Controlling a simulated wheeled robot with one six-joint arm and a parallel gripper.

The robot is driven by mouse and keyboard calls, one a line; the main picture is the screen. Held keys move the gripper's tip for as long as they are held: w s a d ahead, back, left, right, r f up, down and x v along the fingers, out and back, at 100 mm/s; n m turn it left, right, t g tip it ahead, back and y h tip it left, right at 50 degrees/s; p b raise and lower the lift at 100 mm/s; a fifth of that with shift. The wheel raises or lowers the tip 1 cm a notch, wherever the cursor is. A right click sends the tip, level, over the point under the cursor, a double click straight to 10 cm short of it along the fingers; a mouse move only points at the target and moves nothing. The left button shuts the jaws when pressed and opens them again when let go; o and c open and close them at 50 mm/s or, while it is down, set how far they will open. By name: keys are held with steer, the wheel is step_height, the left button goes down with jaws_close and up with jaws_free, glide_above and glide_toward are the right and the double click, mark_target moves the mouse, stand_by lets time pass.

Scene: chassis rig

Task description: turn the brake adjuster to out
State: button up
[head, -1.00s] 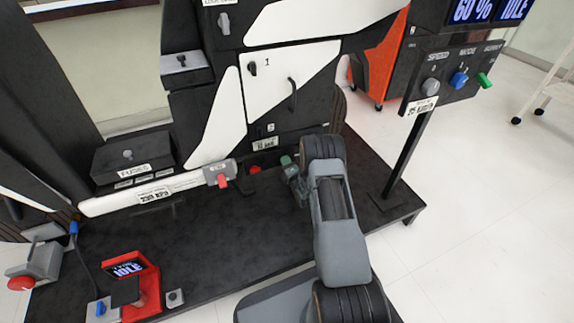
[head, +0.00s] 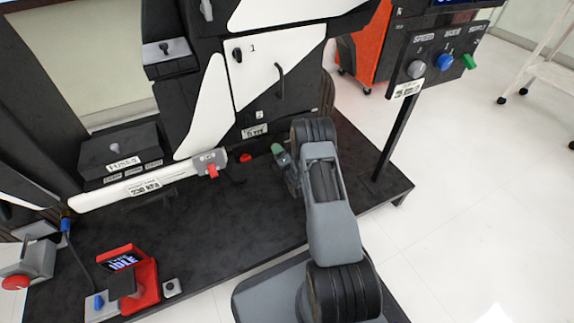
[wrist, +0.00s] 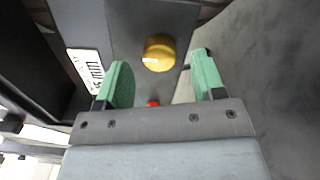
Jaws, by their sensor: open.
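A round yellow knob (wrist: 159,53) with a pale mark on its face shows in the wrist view on a dark panel. It may be the brake adjuster; its name is not readable. A white label (wrist: 86,73) is beside it, turned and only partly legible. My gripper (wrist: 161,78) is open, with green fingers apart and nothing between them; the knob appears beyond the fingertips, near the middle of the gap. In the head view my gripper (head: 281,157) is low beside the dark cabinet, and the yellow knob cannot be made out there.
A red button (head: 246,157) sits low on the rig, left of my gripper; red also shows between the fingers (wrist: 153,103). A control panel (head: 440,66) stands on a post at right. Open floor lies at right.

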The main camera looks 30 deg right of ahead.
steer(key=s+p, duration=0.3)
steer(key=s, duration=0.9)
